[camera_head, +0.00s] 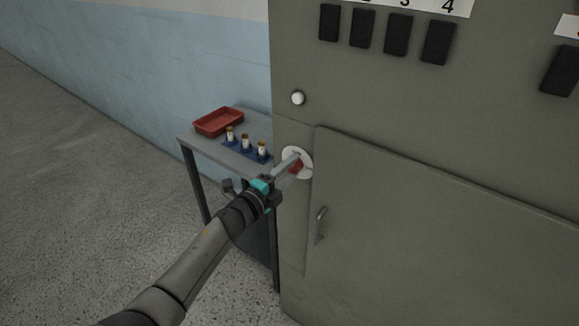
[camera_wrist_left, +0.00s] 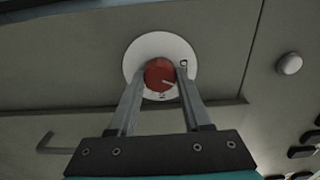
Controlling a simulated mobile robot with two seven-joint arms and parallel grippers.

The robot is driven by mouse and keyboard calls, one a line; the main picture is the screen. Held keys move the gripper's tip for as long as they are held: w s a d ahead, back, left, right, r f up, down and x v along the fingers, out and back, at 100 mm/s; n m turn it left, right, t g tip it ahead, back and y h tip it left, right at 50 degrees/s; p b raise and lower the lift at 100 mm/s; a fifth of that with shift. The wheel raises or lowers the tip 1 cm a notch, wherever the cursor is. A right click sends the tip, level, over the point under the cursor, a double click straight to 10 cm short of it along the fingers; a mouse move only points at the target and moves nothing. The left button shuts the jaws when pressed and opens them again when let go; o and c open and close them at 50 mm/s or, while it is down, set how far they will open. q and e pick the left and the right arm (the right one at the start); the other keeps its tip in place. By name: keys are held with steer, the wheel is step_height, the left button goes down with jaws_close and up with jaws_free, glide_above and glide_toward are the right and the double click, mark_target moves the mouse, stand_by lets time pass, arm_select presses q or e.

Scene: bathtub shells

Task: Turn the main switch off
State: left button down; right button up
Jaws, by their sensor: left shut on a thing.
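The main switch is a red round knob (camera_head: 297,167) on a white disc (camera_head: 305,155), on the front of a grey-green cabinet near its left edge. In the left wrist view the red knob (camera_wrist_left: 160,74) sits between my two fingers, on the white disc (camera_wrist_left: 147,46). My left gripper (camera_head: 292,163) is shut on the knob, with a finger on each side of it. The wrist view also shows the left gripper (camera_wrist_left: 160,78) from behind. A pale mark shows on the knob, and small marks show on the disc. My right gripper is not in view.
The cabinet (camera_head: 430,200) has a door with a handle (camera_head: 320,224) below right of the switch. A white button (camera_head: 298,98) sits above it, with several black switches higher up. A table (camera_head: 205,140) at left holds a red tray (camera_head: 218,122) and several small fuses in blue holders.

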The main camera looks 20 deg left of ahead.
arm_select(q)
steer(key=n+p, duration=0.1)
steer(key=n, duration=0.3)
steer(key=shift+n, duration=0.4)
steer(key=shift+p, duration=0.3)
steer(key=shift+c, duration=1.7)
jaws_free()
steer(key=shift+s, duration=0.1)
steer(key=p+v, duration=0.1)
steer(key=v, duration=1.4)
steer(key=shift+a, duration=0.1)
